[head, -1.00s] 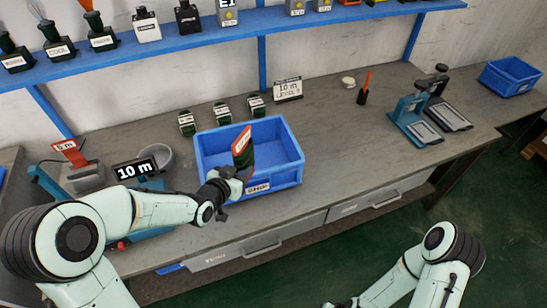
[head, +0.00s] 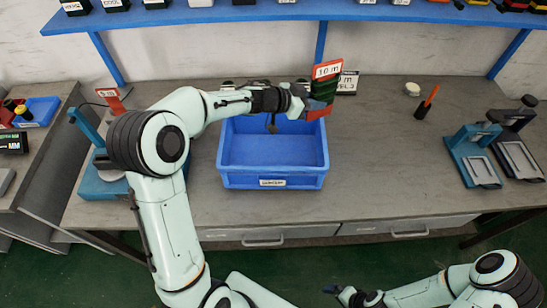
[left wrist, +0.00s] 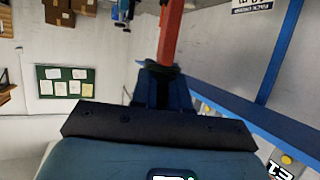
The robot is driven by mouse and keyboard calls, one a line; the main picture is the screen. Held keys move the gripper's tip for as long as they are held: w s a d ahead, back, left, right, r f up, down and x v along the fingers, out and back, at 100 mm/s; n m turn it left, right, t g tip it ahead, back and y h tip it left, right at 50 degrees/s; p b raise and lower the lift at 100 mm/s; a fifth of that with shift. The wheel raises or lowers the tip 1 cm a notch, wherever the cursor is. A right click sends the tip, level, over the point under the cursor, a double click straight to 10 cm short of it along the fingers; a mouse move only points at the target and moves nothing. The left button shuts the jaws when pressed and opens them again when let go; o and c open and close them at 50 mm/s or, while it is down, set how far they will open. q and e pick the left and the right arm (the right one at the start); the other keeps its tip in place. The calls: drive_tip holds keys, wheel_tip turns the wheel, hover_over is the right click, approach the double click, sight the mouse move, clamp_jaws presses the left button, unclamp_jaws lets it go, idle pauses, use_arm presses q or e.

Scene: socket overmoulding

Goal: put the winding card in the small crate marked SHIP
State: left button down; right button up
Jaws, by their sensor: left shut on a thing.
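The winding card (head: 325,80), with a red-edged top reading what looks like 10 m and dark green winding, is held upright by my left gripper (head: 306,102). It is above the back right corner of a blue crate (head: 272,183). In the left wrist view the card (left wrist: 171,35) shows edge-on as a red strip between the fingers (left wrist: 163,85). The crate's front label is too small to read; its visible inside looks empty. No crate legibly marked SHIP shows. My right gripper (head: 338,292) is low in front of the bench; its jaws are too small to judge.
A white sign (head: 348,82) stands behind the card. Other wound cards behind the crate are mostly hidden by my arm. The bench (head: 385,165) between is clear. A shelf (head: 220,13) runs above.

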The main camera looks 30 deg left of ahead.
use_arm(q)
drive_tip(key=m+g+h, duration=0.1)
drive_tip(key=m, duration=0.1)
drive_tip(key=m+g+h, duration=0.3)
hover_over(292, 158)
drive_tip(key=shift+d+f, duration=0.1)
drive_tip(key=shift+f, duration=11.45)
use_arm(e)
drive_tip(key=shift+w+r, duration=0.25)
drive_tip(key=shift+w, duration=0.1)
use_arm(q)
drive_tip(key=shift+f, duration=0.1)
drive_tip(key=c, duration=1.1)
unclamp_jaws()
drive_tip(key=shift+f, duration=0.15)
drive_tip(key=shift+s, duration=0.1)
